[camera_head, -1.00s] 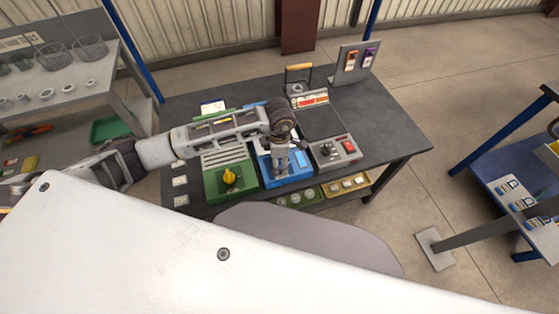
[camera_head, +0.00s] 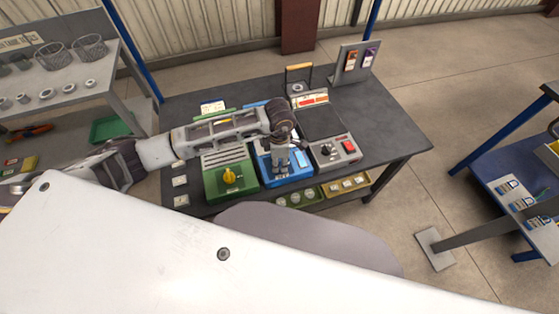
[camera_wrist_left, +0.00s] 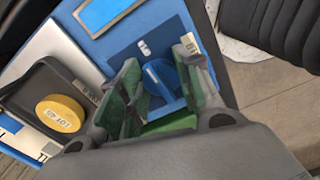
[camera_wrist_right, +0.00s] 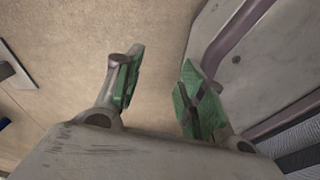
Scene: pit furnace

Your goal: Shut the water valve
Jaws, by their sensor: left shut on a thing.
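The water valve appears to be the blue handle (camera_wrist_left: 160,78) on the dark blue plate of the blue unit (camera_wrist_left: 135,28). My left gripper (camera_wrist_left: 158,88) has its green-padded fingers on either side of this handle, shut on it. In the head view the left gripper (camera_head: 281,172) points down onto the front part of the blue unit (camera_head: 297,174) and hides the handle. My right gripper (camera_wrist_right: 158,88) is open and empty, with bare floor beyond its fingers; it is not visible in the head view.
A green unit with a yellow knob (camera_head: 229,175) stands left of the blue unit. A grey unit with a red switch (camera_head: 348,146) stands right of it. The dark table (camera_head: 385,125) is clear at right.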

